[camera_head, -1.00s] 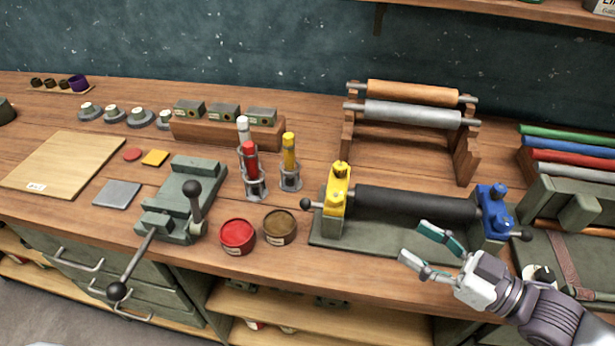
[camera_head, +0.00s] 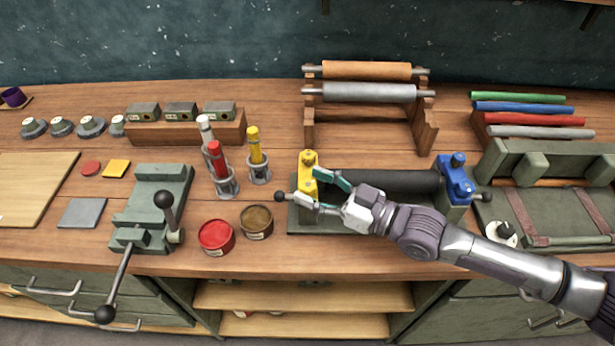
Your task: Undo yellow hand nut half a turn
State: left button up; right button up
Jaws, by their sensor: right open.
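The yellow hand nut (camera_head: 308,157) sits on top of the yellow end block (camera_head: 307,181), at the left end of the roller stand (camera_head: 360,220). My right gripper (camera_head: 306,188) is open, with its two teal fingers pointing left at the yellow block. One finger is by the block's upper right side, the other lower, across its front. The nut stands clear above the upper finger, and I cannot tell whether the fingers touch the block. My left gripper is not in view.
The blue end block (camera_head: 457,181) and dark roller (camera_head: 395,182) lie behind my right arm. A red tin (camera_head: 216,236) and a brown tin (camera_head: 257,221) stand left of the stand. Marker holders (camera_head: 259,172) and a rack with rollers (camera_head: 425,130) stand behind.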

jog(key=shift+x, duration=0.85)
